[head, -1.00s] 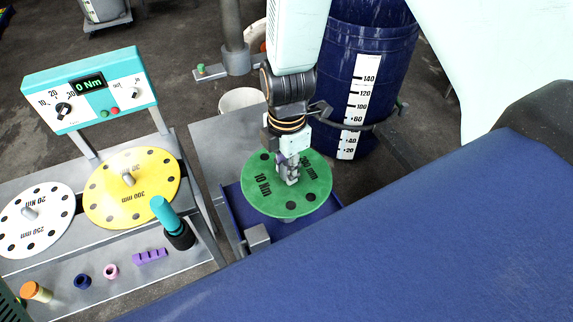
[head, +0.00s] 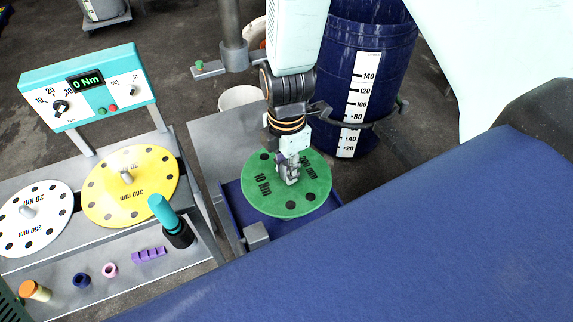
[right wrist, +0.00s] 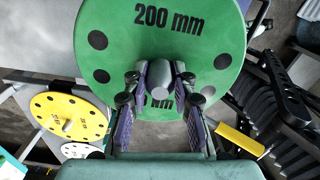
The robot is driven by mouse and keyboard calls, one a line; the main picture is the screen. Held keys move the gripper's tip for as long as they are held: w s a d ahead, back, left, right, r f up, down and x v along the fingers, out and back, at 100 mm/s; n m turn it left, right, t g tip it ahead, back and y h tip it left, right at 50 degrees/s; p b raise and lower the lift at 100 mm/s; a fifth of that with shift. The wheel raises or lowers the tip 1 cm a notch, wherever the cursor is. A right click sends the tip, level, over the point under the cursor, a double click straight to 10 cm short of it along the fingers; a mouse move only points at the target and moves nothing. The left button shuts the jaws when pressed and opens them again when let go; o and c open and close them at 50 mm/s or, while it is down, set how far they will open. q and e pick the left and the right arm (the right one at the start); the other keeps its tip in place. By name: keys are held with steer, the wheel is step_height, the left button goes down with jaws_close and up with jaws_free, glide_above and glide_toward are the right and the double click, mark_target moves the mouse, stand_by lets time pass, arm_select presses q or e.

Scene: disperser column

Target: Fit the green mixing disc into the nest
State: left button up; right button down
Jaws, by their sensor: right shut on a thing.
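The green mixing disc (head: 262,197) is marked 200 mm and 10 Nm and has dark round holes near its rim. My right gripper (head: 289,178) is over its middle, shut on its grey central stub. In the right wrist view the disc (right wrist: 205,60) fills the upper middle, and the two fingers (right wrist: 158,103) stand on either side of the stub. The disc is over a blue tray (head: 231,204) beside the bench. Whether it touches anything beneath is hidden. I cannot make out the nest. My left gripper is not in view.
A yellow disc (head: 108,203) and a white disc (head: 50,228) lie on the bench at left, by a turquoise torque panel (head: 122,85). A teal-handled tool (head: 165,213) and small coloured parts stand in front. A blue drum (head: 395,60) with a scale is behind.

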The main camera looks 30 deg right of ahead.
mark_target(286, 163)
steer(key=c, duration=1)
jaws_free()
steer(key=shift+w+r, duration=0.1)
steer(key=shift+r, duration=0.1)
step_height(286, 163, up, 12)
steer(key=shift+f, duration=0.15)
steer(key=shift+f, duration=0.1)
